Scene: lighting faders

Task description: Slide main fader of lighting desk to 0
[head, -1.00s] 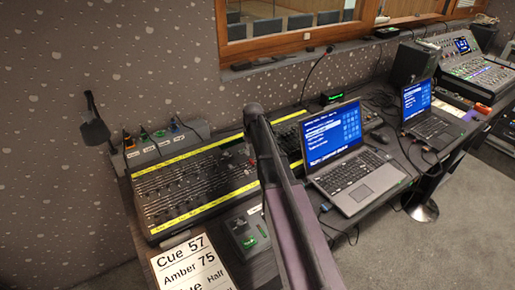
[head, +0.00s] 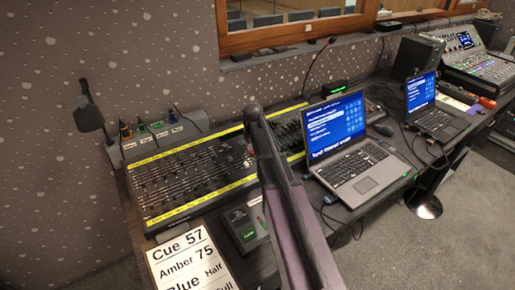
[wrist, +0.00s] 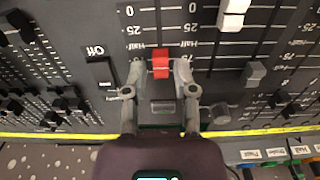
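The lighting desk (head: 185,180) is a dark board of faders edged with yellow strips, left of centre in the head view. In the wrist view the red fader cap (wrist: 161,66) sits in its slot a little below the "Half" labels; the "0" marks are toward the top of the picture. My gripper (wrist: 160,73) has one finger on each side of the red cap, with a narrow gap visible on both sides, so it looks open around it.
White and grey fader caps (wrist: 232,15) stand right of the red one. An "Off" switch (wrist: 100,72) is at its left. A laptop (head: 352,150) stands right of my arm. A cue sheet (head: 195,262) lies in front, beside a small box with a green button (head: 244,226).

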